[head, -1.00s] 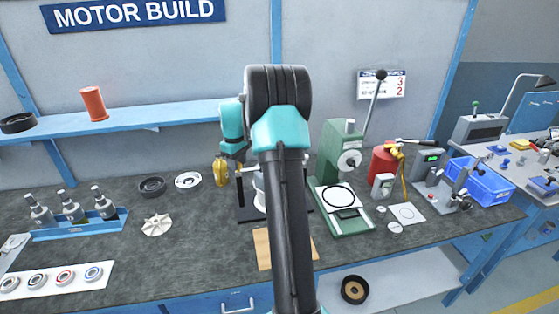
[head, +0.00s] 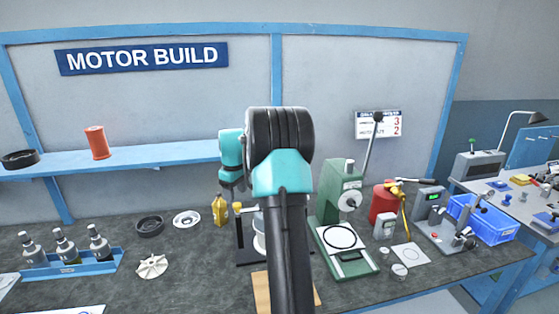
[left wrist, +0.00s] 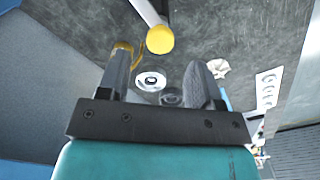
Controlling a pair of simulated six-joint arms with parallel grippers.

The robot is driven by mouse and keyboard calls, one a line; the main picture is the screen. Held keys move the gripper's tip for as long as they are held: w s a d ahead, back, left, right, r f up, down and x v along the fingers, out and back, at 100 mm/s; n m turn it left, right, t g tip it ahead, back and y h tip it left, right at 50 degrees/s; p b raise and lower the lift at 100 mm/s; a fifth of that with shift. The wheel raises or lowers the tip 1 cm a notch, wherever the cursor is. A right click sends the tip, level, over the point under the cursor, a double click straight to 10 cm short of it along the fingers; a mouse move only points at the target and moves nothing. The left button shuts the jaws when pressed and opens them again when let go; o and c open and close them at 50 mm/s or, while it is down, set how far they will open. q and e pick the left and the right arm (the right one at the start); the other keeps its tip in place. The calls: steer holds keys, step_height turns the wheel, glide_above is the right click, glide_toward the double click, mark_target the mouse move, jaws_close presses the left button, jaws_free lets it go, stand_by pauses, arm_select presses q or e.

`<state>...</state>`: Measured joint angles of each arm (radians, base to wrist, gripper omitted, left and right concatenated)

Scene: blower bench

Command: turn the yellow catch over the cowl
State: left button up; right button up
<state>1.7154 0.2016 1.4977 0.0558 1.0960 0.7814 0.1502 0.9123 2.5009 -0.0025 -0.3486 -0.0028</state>
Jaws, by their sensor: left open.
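The yellow catch (head: 238,208) shows as a small yellow knob beside a dark-based fixture (head: 240,240), left of my arm in the head view. In the left wrist view the catch (left wrist: 160,40) is a round yellow knob at the end of a pale bar, just beyond and between the fingertips. A pale cylindrical part (head: 259,240), which may be the cowl, stands on the fixture, mostly hidden by my arm. My left gripper (head: 234,187) is open, just above the knob; in the wrist view its fingers (left wrist: 160,65) are apart and empty. My right gripper is not in view.
A yellow bottle (head: 220,211) stands close left of the catch. A green press (head: 345,215) with a lever stands right of my arm.

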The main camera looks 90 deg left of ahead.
mark_target(237, 204)
arm_select(q)
step_height(237, 204, up, 13)
stand_by(0.3)
steer(key=shift+f, duration=0.1)
